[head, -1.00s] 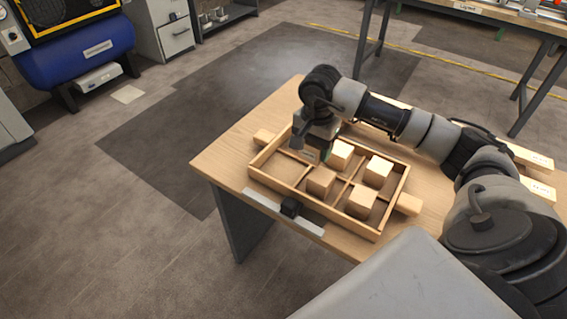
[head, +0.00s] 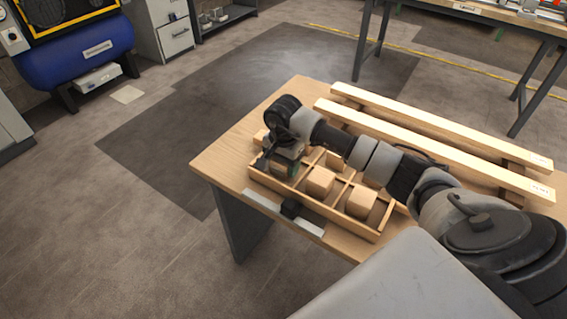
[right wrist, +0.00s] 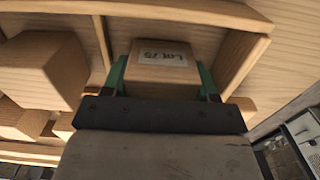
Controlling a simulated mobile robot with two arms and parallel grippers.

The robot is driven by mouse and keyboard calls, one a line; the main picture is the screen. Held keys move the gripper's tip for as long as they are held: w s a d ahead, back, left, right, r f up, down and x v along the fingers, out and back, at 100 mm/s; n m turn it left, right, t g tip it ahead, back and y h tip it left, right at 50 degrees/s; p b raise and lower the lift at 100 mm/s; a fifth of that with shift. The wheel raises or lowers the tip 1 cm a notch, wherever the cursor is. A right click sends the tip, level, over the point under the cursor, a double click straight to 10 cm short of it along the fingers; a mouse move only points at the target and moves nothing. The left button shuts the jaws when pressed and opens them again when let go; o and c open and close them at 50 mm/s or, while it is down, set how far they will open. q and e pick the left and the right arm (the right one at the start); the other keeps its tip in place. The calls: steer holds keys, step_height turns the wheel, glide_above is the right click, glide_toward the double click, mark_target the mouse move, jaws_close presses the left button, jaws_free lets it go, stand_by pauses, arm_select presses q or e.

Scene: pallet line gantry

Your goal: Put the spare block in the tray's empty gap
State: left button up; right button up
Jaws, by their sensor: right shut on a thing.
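The wooden tray (head: 345,224) lies on the table and is divided into compartments. Wooden blocks stand in it, one in the middle (head: 320,181) and one toward the right (head: 361,201); my arm covers part of the rest. My right gripper (head: 285,168) is at the tray's left end. In the right wrist view its green fingers (right wrist: 162,82) are shut on a block labelled "Lot 75" (right wrist: 160,53). That block is at a corner compartment, close to two walls; I cannot tell whether it touches the floor. A neighbouring block (right wrist: 40,65) stands across a divider. My left gripper is out of view.
Long wooden beams (head: 430,157) lie along the table's back, behind my arm. A pale strip (head: 312,226) with a small black part (head: 291,208) runs along the front edge. The table's left corner (head: 222,160) is clear.

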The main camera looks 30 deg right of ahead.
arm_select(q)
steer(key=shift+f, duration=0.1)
arm_select(e)
steer(key=shift+f, duration=0.1)
steer(key=o, duration=0.9)
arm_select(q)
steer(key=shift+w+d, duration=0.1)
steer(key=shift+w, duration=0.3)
arm_select(e)
steer(key=shift+o, duration=0.2)
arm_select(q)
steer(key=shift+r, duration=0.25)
arm_select(e)
step_height(320, 180, up, 3)
step_height(320, 180, up, 9)
steer(key=shift+f, duration=0.1)
steer(key=shift+r, duration=0.25)
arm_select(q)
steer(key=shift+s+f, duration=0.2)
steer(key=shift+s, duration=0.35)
